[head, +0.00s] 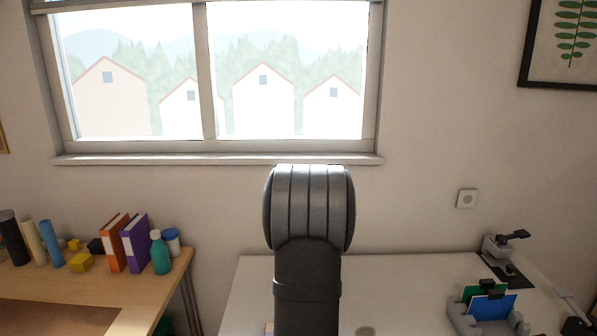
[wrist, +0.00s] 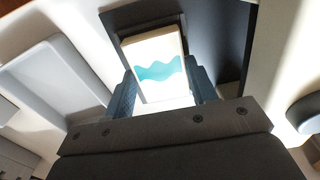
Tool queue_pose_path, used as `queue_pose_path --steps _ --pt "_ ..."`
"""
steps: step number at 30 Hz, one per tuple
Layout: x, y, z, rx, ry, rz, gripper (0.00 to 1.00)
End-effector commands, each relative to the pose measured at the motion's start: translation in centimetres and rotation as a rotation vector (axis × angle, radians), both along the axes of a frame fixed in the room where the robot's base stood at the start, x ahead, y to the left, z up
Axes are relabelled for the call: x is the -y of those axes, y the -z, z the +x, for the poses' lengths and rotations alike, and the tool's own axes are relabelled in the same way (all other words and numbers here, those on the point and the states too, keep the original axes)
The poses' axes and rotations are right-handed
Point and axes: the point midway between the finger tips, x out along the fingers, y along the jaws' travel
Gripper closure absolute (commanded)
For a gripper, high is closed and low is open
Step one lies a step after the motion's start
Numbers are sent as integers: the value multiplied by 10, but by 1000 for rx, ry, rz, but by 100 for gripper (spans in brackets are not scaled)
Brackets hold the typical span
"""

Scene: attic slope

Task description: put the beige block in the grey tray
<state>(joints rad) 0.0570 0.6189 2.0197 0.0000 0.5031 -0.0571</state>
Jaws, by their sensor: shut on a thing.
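My gripper (wrist: 163,88) shows in the wrist view with its blue textured fingers shut on the sides of a block. The beige block (wrist: 155,48) has pale beige edges and a white face with a teal wavy band. It is tilted a little between the fingers. A light grey tray (wrist: 48,85) with a raised rim lies to the left of the block, apart from it. A dark grey panel-like shape (wrist: 222,38) lies behind and around the block; I cannot tell whether the block touches it. In the head view my arm hides the gripper and the block.
In the head view, a white table (head: 250,290) lies ahead. A grey holder (head: 462,315) with green and blue cards stands at its right. A wooden desk (head: 150,290) at the left bears an orange binder (head: 112,243), a purple binder (head: 134,243) and a teal bottle (head: 160,255).

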Motion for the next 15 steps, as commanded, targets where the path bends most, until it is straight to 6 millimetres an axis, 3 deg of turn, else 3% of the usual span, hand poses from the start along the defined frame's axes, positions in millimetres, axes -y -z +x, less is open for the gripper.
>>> queue_pose_path --steps 15 --pt "0 -30 1 2 0 0 72"
